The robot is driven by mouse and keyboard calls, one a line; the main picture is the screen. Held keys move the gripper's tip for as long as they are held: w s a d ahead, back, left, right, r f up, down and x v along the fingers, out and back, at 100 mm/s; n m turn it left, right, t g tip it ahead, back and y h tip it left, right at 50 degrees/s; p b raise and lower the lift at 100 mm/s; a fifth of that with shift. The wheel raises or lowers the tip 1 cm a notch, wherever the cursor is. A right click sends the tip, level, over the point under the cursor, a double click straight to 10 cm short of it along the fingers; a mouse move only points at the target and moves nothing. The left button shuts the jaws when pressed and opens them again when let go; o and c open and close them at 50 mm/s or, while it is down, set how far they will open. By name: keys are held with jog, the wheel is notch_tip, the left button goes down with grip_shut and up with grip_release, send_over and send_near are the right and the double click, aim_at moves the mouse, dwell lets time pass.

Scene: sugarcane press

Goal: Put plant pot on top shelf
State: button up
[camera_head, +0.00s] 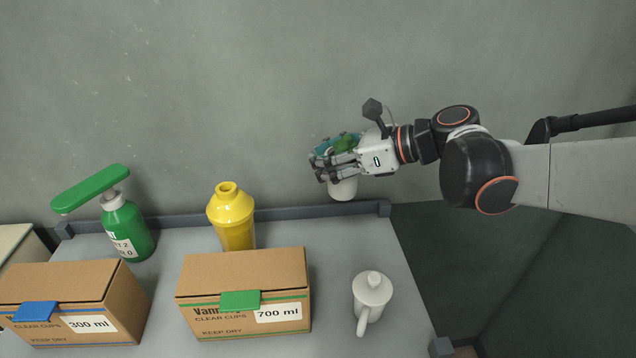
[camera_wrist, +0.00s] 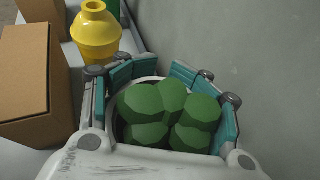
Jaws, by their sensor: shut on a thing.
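A small white plant pot (camera_head: 343,188) with green foliage (camera_head: 345,144) is held in my gripper (camera_head: 335,163). In the head view it hangs upright, or nearly so, near the back right corner of the grey shelf top (camera_head: 335,236). I cannot tell its exact height above that surface. In the wrist view the rounded green plant (camera_wrist: 170,114) fills the space between the teal finger pads of my gripper (camera_wrist: 165,85). The fingers close around the pot's rim from both sides. Most of the pot's body is hidden there.
A yellow bottle (camera_head: 232,217), a green pump bottle (camera_head: 127,228), a 700 ml cup box (camera_head: 245,285), a 300 ml cup box (camera_head: 75,300) and a white lidded jug (camera_head: 371,298) stand on the surface. Free room lies between the yellow bottle and the jug. A low rim (camera_head: 290,212) runs along the back, before the wall.

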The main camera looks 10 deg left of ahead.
notch_tip(320, 180, down, 17)
jog(key=b, duration=0.3)
jog(key=shift+w+f, duration=0.1)
jog(key=shift+f, duration=0.05)
jog(key=shift+b, duration=0.3)
jog(key=o, duration=0.9)
jog(key=shift+f, duration=0.1)
jog(key=o, duration=0.7)
jog(key=shift+r, duration=0.25)
jog(key=p+v, duration=0.1)
jog(key=v, duration=1.1)
jog(key=shift+p, duration=0.35)
